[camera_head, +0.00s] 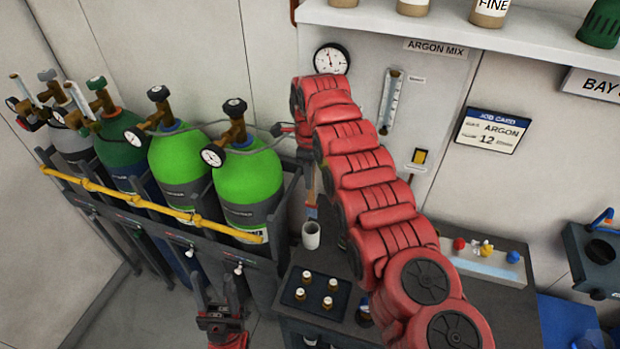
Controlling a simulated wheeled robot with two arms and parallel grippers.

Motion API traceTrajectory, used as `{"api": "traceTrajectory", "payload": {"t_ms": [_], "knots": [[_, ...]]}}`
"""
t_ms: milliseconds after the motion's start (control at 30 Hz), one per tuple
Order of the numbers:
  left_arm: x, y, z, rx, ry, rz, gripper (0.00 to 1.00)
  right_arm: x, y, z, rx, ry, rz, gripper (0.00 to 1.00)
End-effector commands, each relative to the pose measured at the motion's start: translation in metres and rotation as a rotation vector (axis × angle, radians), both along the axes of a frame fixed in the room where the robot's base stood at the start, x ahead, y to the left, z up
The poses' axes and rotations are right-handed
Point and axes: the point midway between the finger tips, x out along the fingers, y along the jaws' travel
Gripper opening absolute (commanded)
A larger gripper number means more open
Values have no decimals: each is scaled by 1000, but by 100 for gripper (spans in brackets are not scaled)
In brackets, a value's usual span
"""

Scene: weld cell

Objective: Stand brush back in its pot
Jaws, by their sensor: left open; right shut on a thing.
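The brush (311,208) hangs upright with its bristle end down, just above a white pot (311,236). The pot stands at the back left of the dark bench. My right gripper (307,163) is shut on the brush's upper part, and my red arm partly hides the grip. The brush's lower end looks close over the pot's mouth; I cannot tell whether it touches the rim. My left gripper (218,287) is open and empty, low in front of the cylinder rack.
Green gas cylinders (247,185) stand left behind a yellow bar (150,204). A black tray (316,294) with several small brass parts lies in front of the pot. A gauge (331,59) is on the wall.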

Motion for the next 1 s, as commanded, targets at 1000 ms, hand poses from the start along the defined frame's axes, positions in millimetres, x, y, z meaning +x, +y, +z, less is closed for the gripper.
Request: {"api": "traceTrajectory", "payload": {"t_ms": [1000], "knots": [[0, 0, -79, 0, 0, 0, 50, -1, 0, -88, -1, 1, 1, 0]]}}
